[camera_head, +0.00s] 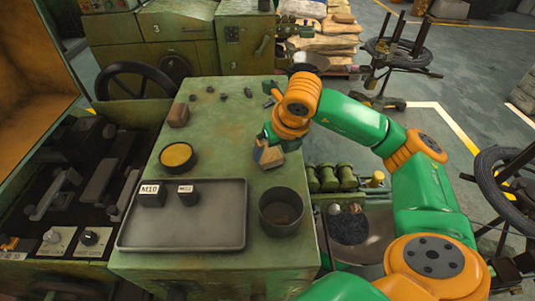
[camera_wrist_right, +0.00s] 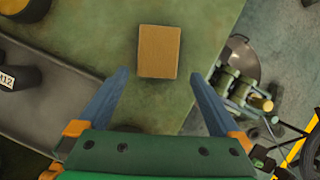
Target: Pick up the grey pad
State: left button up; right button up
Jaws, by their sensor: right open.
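A flat rectangular pad (camera_wrist_right: 159,52) lies on the green bench top in the right wrist view. It looks tan-brown there rather than grey. My right gripper (camera_wrist_right: 158,76) is open, with one blue finger on each side below the pad and nothing held. In the head view my right gripper (camera_head: 267,147) hangs over the right part of the bench, behind the dark cup. A tan patch shows at its fingers, partly hidden by them. My left gripper is not in view.
A grey tray (camera_head: 190,232) holds two dark blocks marked M10 and M12. The bench's right edge is close to my gripper.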

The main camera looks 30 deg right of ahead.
aim_at(271, 157)
jog(key=x, duration=0.2)
jog(key=p+x, duration=0.1)
jog(key=x, duration=0.1)
jog(key=shift+w+a, duration=0.15)
jog(key=shift+a, duration=0.15)
jog(key=shift+d+f, duration=0.1)
jog(key=shift+d, duration=0.05)
jog(key=shift+c, duration=1.3)
jog(key=c, duration=1.2)
jog(key=shift+o, duration=0.2)
jog(key=shift+r+b, duration=0.35)
jog(key=shift+b, duration=0.05)
jog(key=r, duration=0.1)
jog(key=r+b, duration=0.1)
jog(key=a+r, duration=0.1)
jog(key=shift+s+r+b, duration=0.25)
jog(key=shift+s+b, duration=0.1)
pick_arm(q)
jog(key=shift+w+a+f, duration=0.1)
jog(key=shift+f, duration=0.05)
pick_arm(e)
jog(key=s+a+r, duration=0.9)
jog(key=shift+a, duration=0.3)
jog(key=shift+w, duration=0.1)
